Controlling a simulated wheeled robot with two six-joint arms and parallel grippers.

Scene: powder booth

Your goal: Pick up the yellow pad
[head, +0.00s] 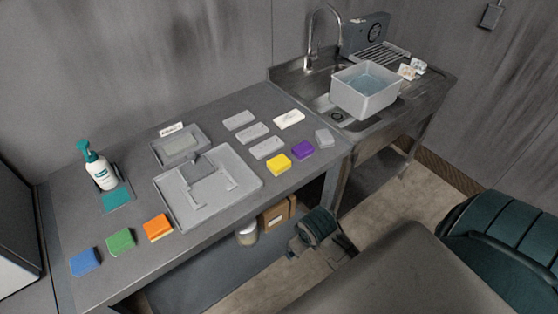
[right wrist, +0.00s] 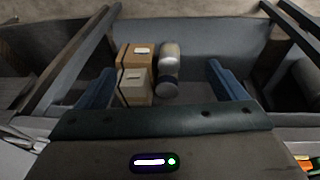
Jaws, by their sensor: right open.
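The yellow pad (head: 278,163) lies flat on the grey workbench (head: 237,205), near its front right edge and just left of a purple pad (head: 302,150). My right gripper (head: 318,232) is in front of the bench, below the level of its top and apart from the yellow pad. In the right wrist view its two blue fingers (right wrist: 162,82) are spread wide with nothing between them. I cannot make out the yellow pad in that view. My left gripper is in neither view.
Several white and grey blocks (head: 268,148) lie behind the yellow pad. A grey tray (head: 170,207) is to its left, with orange (head: 157,227), green and blue pads beyond. A sink with a grey tub (head: 364,104) stands at right. Cardboard boxes (right wrist: 135,82) and a cylinder (right wrist: 168,65) sit below the bench.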

